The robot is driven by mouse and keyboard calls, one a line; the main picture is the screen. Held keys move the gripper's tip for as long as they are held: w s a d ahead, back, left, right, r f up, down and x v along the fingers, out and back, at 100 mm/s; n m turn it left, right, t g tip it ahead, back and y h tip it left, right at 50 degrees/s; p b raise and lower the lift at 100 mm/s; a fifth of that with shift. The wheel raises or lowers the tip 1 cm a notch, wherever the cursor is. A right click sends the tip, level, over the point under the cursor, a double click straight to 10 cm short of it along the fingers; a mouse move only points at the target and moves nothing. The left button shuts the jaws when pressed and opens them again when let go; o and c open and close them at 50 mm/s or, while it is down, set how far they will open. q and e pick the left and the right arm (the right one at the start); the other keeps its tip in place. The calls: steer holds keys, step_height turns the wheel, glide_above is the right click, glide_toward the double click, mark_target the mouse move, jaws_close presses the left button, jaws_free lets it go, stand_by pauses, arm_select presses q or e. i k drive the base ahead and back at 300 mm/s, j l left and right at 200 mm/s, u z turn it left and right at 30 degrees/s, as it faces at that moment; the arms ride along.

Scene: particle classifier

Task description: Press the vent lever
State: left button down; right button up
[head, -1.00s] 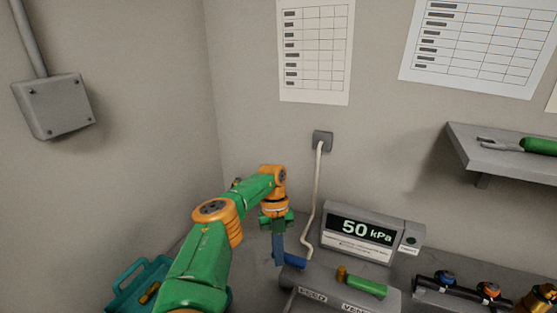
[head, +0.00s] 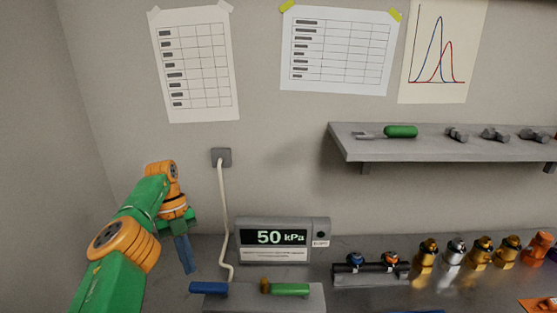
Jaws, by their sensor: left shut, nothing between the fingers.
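In the head view, a grey valve box (head: 262,301) at the bottom carries two levers. The blue lever (head: 208,288) is at its left end. The green lever (head: 290,289), with a brass knob at its left, is on the right; the earlier frame shows a label that seems to read VENT below it. Both levers look about level. My left gripper (head: 188,270) is shut and empty, its blue fingers pointing down just above and left of the blue lever, well left of the green one. I cannot tell whether it touches the blue lever. My right gripper is out of view.
A display (head: 275,240) reading 50 kPa stands behind the box, with a pale cable (head: 222,220) left of it. A manifold (head: 370,273) with blue and orange knobs and several brass and silver fittings stand to the right. A shelf (head: 440,150) juts from the wall.

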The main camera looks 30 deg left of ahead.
mark_target(303, 290)
steer(key=k+l, duration=0.2)
steer(key=l, duration=0.15)
steer(key=k+l, duration=0.15)
steer(key=l, duration=0.2)
steer(key=k+l, duration=0.2)
steer(key=l, duration=0.15)
steer(key=k+l, duration=0.2)
steer(key=l, duration=0.2)
steer(key=k+l, duration=0.15)
steer(key=l, duration=0.2)
